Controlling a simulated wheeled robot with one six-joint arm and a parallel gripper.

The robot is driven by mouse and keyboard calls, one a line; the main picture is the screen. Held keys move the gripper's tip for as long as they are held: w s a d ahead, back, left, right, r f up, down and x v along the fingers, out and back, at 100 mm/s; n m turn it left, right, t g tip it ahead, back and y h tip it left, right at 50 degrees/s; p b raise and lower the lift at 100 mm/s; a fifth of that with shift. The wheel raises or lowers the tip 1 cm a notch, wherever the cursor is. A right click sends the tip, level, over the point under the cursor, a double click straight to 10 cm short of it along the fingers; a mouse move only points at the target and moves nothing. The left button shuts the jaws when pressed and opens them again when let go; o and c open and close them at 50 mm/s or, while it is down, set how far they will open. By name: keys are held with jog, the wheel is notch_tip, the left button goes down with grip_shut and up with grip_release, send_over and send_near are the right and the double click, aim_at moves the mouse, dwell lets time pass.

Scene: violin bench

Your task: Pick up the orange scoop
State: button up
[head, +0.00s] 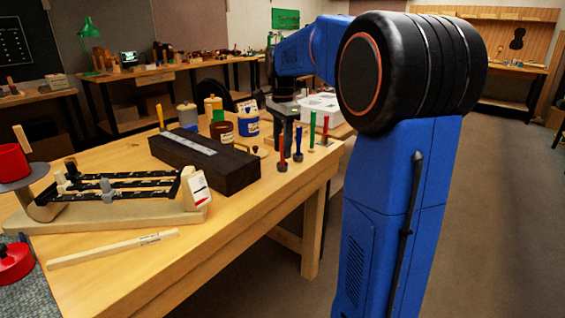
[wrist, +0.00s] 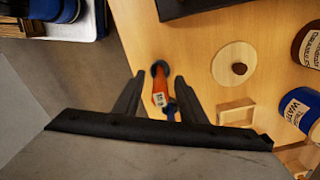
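The orange scoop (wrist: 160,92) shows in the wrist view as a short orange handle with a white label and a dark rounded end, between and beyond my two fingertips. In the head view it appears to be the red-orange upright tool (head: 282,146) nearest the dark block. My gripper (wrist: 160,76) is open, with fingers on either side of the scoop in the picture; I see no contact. A blue tool (wrist: 172,108) stands close beside it, partly hidden by my gripper.
Blue, green and red tools stand in the row. The dark block (head: 233,170), brown jar (head: 222,131) and blue water jar (head: 248,124) are nearby. A wooden disc with a knob (wrist: 236,82) lies to the right in the wrist view. The bench edge is close on the left there.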

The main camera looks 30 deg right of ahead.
jog(key=shift+f, duration=0.3)
jog(key=shift+c, duration=0.4)
grip_shut()
jog(key=shift+r, duration=0.15)
